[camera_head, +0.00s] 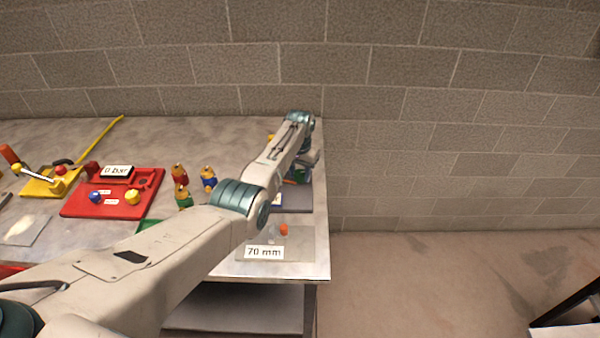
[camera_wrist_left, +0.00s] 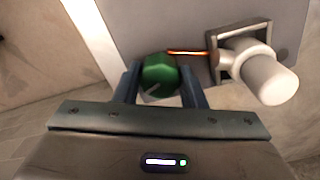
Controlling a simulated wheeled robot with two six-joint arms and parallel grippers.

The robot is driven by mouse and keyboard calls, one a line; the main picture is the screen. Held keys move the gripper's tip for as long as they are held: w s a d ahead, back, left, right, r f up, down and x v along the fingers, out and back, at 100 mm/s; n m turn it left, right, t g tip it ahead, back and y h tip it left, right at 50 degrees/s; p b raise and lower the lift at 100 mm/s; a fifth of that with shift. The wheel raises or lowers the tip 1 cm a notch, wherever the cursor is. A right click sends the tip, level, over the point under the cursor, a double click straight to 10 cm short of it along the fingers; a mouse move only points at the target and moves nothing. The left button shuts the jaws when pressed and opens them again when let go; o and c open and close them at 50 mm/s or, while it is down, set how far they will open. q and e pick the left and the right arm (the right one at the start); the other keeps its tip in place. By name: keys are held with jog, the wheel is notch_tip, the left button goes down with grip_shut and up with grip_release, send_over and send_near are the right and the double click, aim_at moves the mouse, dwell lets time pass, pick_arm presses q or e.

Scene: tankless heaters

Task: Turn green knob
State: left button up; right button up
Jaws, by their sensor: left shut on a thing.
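The green knob (camera_wrist_left: 158,72) shows in the left wrist view, with a pale pointer line on its face, on a grey panel (camera_wrist_left: 150,25). My left gripper (camera_wrist_left: 161,88) has one finger on each side of the knob and is shut on it. In the head view my left arm reaches across the table to the grey panel (camera_head: 297,203) near the right edge, where the gripper and knob are mostly hidden behind the arm. My right gripper is in neither view.
A white cylindrical handle (camera_wrist_left: 265,78) in a square frame stands close to the right of the knob, with an orange strip between them. A red board (camera_head: 110,200), several coloured figures and a plate labelled 70 mm (camera_head: 264,252) are on the table. A block wall stands behind.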

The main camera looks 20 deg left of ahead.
aim_at(300, 173)
pick_arm(q)
jog(key=o, duration=1)
notch_tip(300, 173, up, 11)
jog(key=b, duration=0.2)
jog(key=shift+f, duration=0.1)
